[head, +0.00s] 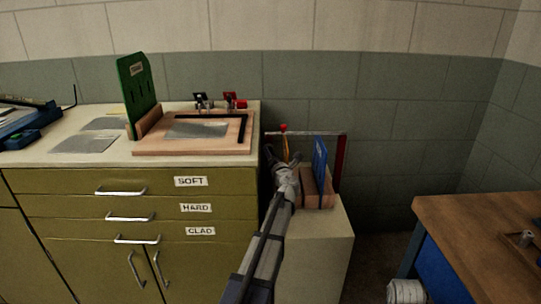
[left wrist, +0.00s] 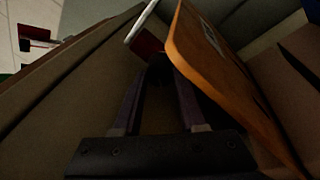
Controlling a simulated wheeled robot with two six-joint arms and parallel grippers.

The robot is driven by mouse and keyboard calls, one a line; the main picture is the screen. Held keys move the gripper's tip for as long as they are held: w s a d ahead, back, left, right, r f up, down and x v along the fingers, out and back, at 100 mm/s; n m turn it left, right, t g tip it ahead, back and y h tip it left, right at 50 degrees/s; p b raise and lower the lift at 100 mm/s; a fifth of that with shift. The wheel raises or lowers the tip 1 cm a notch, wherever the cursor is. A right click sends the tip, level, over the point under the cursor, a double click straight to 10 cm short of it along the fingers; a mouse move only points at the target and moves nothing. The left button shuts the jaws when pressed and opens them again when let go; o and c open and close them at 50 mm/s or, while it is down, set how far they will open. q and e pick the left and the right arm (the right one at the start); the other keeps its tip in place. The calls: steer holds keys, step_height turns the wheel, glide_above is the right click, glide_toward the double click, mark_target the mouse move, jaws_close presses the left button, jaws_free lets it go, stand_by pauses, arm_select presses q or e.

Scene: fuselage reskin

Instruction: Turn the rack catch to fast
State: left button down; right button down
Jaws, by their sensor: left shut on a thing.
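The rack (head: 317,198) has a wooden base and stands on a pale pedestal right of the cabinet. It holds a blue board (head: 320,158) and an orange board (head: 286,148). The orange board also fills the right of the left wrist view (left wrist: 225,70). My left gripper (head: 281,163) reaches to the rack's left side, beside the orange board. In the left wrist view its fingers (left wrist: 158,75) close on a small dark part, which looks to be the rack catch; the fingers mostly hide it, and its setting cannot be read. My right gripper is not in view.
A dark red frame (head: 341,165) with a red knob (head: 283,128) stands around the rack. The olive cabinet (head: 150,250) is close on the left, with a green board (head: 137,90) and a wooden panel (head: 165,149) on top. A workbench (head: 480,215) stands at the right.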

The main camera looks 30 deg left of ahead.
arm_select(q)
steer(key=shift+s+a+f+m+t+b, duration=0.1)
steer(key=shift+m+t+b, duration=0.55)
steer(key=shift+m, duration=1.3)
steer(key=shift+w+d+f+m+t+b, duration=0.1)
steer(key=shift+m+t+b, duration=0.2)
steer(key=shift+m+b, duration=1.1)
steer(key=shift+s+a+f+m+t+b, duration=0.1)
steer(key=shift+m+t+b, duration=0.3)
steer(key=shift+m, duration=2.05)
steer(key=shift+c, duration=2.3)
jaws_free()
